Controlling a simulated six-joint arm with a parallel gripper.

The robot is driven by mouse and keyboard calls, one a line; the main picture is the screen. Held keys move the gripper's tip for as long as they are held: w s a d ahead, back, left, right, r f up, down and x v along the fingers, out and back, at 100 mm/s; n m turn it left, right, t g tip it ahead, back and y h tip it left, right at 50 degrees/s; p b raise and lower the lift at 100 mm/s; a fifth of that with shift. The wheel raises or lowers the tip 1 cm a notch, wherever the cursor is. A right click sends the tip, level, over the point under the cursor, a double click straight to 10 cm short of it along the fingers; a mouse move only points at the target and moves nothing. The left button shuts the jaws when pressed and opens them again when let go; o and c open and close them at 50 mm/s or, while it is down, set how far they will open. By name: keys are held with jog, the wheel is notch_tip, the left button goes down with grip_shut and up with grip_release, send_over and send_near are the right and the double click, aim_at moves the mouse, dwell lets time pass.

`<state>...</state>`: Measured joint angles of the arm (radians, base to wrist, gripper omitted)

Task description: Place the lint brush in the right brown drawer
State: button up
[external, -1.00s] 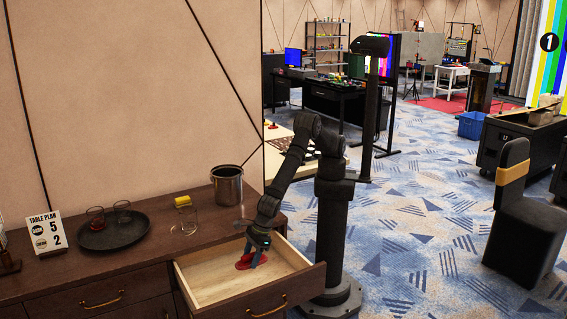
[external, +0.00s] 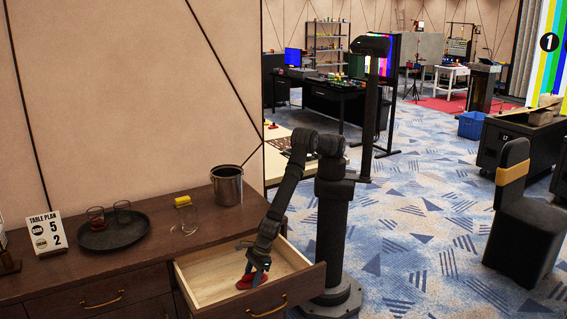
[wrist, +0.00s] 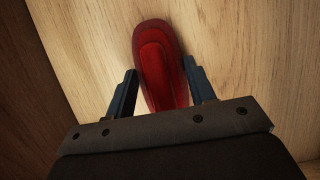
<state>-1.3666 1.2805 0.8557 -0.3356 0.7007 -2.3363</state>
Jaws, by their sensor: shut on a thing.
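The lint brush (external: 246,282) is red and lies low inside the open brown drawer (external: 210,291). In the wrist view the red brush (wrist: 160,62) shows between my two fingers, over pale wood. My gripper (external: 256,274) is down inside the drawer, and it also shows in the wrist view (wrist: 160,92), shut on the brush. The near end of the brush is hidden behind the gripper body. I cannot tell whether the brush touches the drawer floor.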

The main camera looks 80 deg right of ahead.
jog(key=o, duration=1)
jog(key=shift+r, duration=0.3)
jog(key=v, duration=1.1)
jog(key=shift+s+d+r, duration=0.15)
jog(key=shift+r, duration=0.15)
